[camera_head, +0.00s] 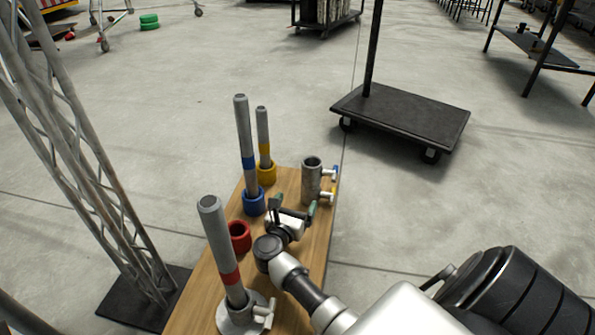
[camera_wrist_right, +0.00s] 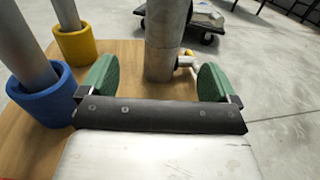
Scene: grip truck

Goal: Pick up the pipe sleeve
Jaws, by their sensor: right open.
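The pipe sleeve (camera_head: 311,182) is a grey metal cylinder with small side handles, standing upright at the far right end of a wooden board (camera_head: 205,292). My right gripper (camera_head: 295,206) is just on the near side of it, open, with green finger pads. In the right wrist view the sleeve (camera_wrist_right: 166,40) rises beyond and between the two spread fingers (camera_wrist_right: 157,80); I cannot tell whether they touch it. Its top is cut off there. My left gripper is not in view.
Grey poles stand in a blue ring (camera_head: 254,203), a yellow ring (camera_head: 266,174) and a metal base (camera_head: 236,320). A lattice truss (camera_head: 85,150) stands left. A black cart (camera_head: 400,115) stands beyond on open floor.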

